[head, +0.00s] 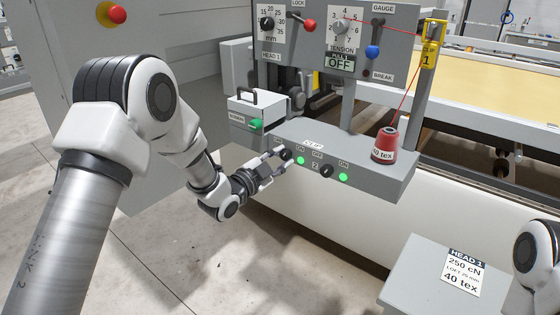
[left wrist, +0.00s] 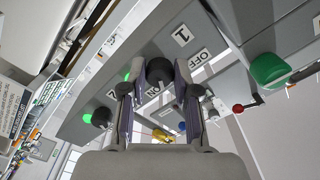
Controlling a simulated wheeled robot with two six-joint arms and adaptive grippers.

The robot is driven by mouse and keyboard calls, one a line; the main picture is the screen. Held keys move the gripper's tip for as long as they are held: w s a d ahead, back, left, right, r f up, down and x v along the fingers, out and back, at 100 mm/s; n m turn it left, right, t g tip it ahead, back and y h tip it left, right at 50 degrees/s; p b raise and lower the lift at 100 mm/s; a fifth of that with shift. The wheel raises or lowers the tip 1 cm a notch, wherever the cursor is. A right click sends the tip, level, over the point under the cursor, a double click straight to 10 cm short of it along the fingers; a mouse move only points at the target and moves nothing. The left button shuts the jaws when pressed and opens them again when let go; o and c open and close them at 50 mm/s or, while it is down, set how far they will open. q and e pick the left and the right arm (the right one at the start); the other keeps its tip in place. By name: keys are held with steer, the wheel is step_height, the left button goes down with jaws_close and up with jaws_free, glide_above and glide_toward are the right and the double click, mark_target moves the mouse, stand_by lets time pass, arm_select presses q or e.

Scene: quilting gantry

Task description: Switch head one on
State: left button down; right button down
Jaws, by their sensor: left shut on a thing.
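The grey switch panel (head: 375,188) carries two dark knobs. My left gripper (head: 278,157) is shut on the left knob (head: 286,153). In the left wrist view this knob (left wrist: 158,72) sits between the two fingers of my left gripper (left wrist: 157,84), beside a label "1" (left wrist: 182,35) and an "OFF" label (left wrist: 199,58). The pointer on the gripped knob cannot be made out. The other knob (head: 326,170) stands free near the "2". Green lamps (head: 300,160) and (head: 343,177) are lit beside the knobs. My right gripper is out of view.
A red thread cone (head: 384,146) stands at the panel's right end, its thread rising to a yellow clip (head: 429,50). Above is a HEAD 1 board (head: 340,28) with dials, levers and an "OFF" plate. A drawer box (head: 256,112) is left; a HEAD 1 card (head: 464,272) lies lower right.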

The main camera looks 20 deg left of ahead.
arm_select(q)
steer(key=c, duration=0.9)
jaws_free()
steer(key=shift+o, duration=0.2)
steer(key=shift+s, duration=0.1)
steer(key=v, duration=1.1)
steer(key=shift+s, duration=0.4)
steer(key=shift+a, duration=0.15)
